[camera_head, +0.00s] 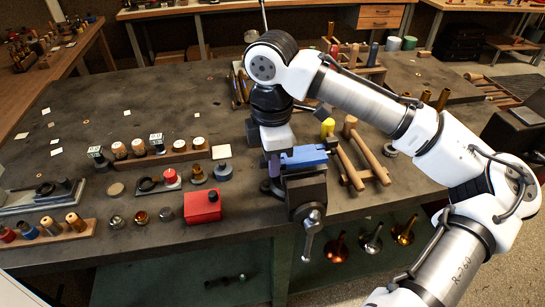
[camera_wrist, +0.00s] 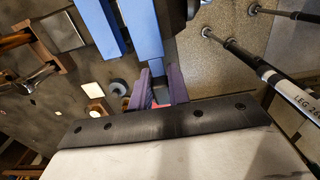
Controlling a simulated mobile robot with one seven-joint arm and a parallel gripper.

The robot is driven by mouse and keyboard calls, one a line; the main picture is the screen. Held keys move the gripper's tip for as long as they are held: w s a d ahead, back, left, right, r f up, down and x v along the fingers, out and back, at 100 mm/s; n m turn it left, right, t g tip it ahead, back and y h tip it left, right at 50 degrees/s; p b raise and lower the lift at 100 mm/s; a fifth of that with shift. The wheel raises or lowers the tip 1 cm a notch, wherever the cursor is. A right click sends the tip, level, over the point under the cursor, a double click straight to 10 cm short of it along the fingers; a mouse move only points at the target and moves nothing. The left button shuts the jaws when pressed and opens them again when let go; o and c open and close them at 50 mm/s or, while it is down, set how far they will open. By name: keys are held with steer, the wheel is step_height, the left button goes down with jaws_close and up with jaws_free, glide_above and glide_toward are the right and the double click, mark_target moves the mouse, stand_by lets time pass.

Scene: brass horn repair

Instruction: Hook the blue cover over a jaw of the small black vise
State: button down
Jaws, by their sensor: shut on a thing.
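The small black vise (camera_head: 306,190) is mounted at the front edge of the workbench. Blue covering (camera_head: 305,157) shows across its top. The wrist view shows two parallel blue strips: one at the left (camera_wrist: 99,25), and the blue cover (camera_wrist: 144,35) whose near end reaches between my fingers. My gripper (camera_wrist: 158,88), with purple fingers, is shut on that end. In the head view my gripper (camera_head: 274,168) points down at the left side of the vise. I cannot tell whether the held cover is seated on a jaw or just above it.
A red box (camera_head: 203,206) stands left of the vise. Wooden mallets (camera_head: 360,155) lie to its right. Small cups, a blue-grey round piece (camera_head: 223,171) and racks of bottles sit farther left. Brass and coloured funnel shapes (camera_head: 371,240) show below the bench edge.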

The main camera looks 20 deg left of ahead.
step_height(320, 180, down, 3)
steer(key=shift+f+b, duration=0.1)
steer(key=shift+b, duration=0.55)
steer(key=shift+p, duration=0.8)
stand_by(1.1)
steer(key=c, duration=1.3)
jaws_free()
steer(key=shift+o, duration=0.2)
step_height(320, 180, up, 14)
steer(key=shift+f+b, duration=0.1)
steer(key=shift+b, duration=0.6)
steer(key=shift+s, duration=0.1)
